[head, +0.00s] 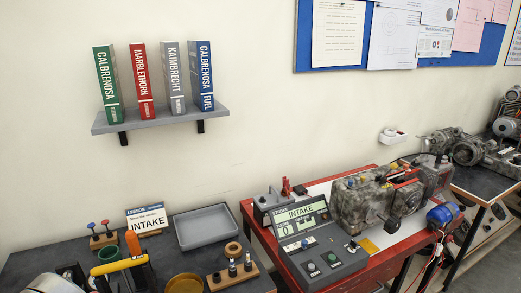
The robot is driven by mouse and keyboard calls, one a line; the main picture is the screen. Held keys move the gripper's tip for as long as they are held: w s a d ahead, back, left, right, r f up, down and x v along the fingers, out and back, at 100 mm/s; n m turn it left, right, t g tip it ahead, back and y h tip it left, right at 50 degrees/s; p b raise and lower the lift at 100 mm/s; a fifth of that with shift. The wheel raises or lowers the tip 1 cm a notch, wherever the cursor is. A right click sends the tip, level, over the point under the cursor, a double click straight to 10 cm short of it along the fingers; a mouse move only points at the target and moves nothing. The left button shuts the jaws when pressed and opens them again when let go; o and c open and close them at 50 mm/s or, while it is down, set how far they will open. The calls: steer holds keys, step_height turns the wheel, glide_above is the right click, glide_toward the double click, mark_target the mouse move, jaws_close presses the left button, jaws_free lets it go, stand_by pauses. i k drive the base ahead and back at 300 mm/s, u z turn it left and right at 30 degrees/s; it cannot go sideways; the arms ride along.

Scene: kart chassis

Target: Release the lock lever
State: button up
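No part is labelled as the lock lever, and I cannot tell for certain which one it is. A small upright red lever-like part (286,187) stands on a grey block (270,203) behind the console, at the left end of the red-edged bench. A sloped grey console (318,243) in front of it has a screen reading "INTAKE", a "0" display and several buttons. A worn grey engine-like unit (368,208) sits right of the console.
A dark bench at the lower left holds a grey tray (207,228), an "INTAKE" card (147,218), a yellow-and-orange tool (120,263) and a peg block (234,275). A wall shelf (160,119) carries several binders. A blue motor-like part (441,215) sits at the red bench's right.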

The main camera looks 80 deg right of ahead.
mark_target(393, 165)
steer(key=z, duration=3.4)
steer(key=k, duration=0.3)
steer(key=z, duration=0.35)
